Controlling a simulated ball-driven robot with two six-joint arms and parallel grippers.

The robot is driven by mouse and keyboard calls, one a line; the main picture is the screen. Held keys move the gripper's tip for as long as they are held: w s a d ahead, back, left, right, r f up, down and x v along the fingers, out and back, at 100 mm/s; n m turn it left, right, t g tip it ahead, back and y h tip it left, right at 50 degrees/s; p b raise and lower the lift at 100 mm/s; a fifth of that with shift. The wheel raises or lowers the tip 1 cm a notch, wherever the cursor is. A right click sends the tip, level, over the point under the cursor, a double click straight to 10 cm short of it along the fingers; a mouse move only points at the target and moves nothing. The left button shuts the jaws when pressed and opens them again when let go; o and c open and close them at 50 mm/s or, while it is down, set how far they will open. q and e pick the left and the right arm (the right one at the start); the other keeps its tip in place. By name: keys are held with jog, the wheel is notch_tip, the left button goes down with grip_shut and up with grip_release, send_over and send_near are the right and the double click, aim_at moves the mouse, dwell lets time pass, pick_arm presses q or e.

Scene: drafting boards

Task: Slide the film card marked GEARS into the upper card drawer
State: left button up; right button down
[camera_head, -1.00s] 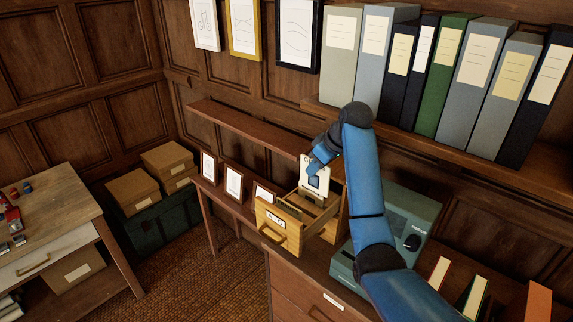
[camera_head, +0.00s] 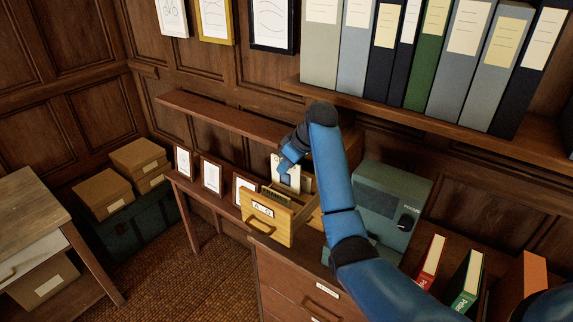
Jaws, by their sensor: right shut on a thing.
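The upper card drawer (camera_head: 267,218) is a pale wooden drawer, pulled open, with a small label and a handle on its front. My right gripper (camera_head: 285,168) is above the drawer's back part, shut on a white film card (camera_head: 290,178) with a dark window. The card is upright, and its lower part is hidden behind the drawer's edge or contents, so I cannot tell how deep it sits. Its marking is too small to read. My left gripper is not in view.
A grey-green device (camera_head: 391,205) stands right of the drawer, behind my right arm. Red (camera_head: 431,262) and green (camera_head: 467,280) books stand at the lower right. Large binders (camera_head: 430,55) fill the shelf above. Small framed pictures (camera_head: 212,174) stand left of the drawer.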

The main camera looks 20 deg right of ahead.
aim_at(286, 188)
notch_tip(286, 188, down, 2)
jog(key=shift+s+d+b, duration=0.1)
jog(key=shift+s+b, duration=0.05)
jog(key=shift+b, duration=0.5)
jog(key=shift+f, duration=0.25)
jog(key=shift+f+b, duration=0.5)
jog(key=shift+f, duration=1.4)
jog(key=shift+f, duration=0.75)
jog(key=c, duration=1.1)
grip_release()
jog(key=shift+r, duration=0.15)
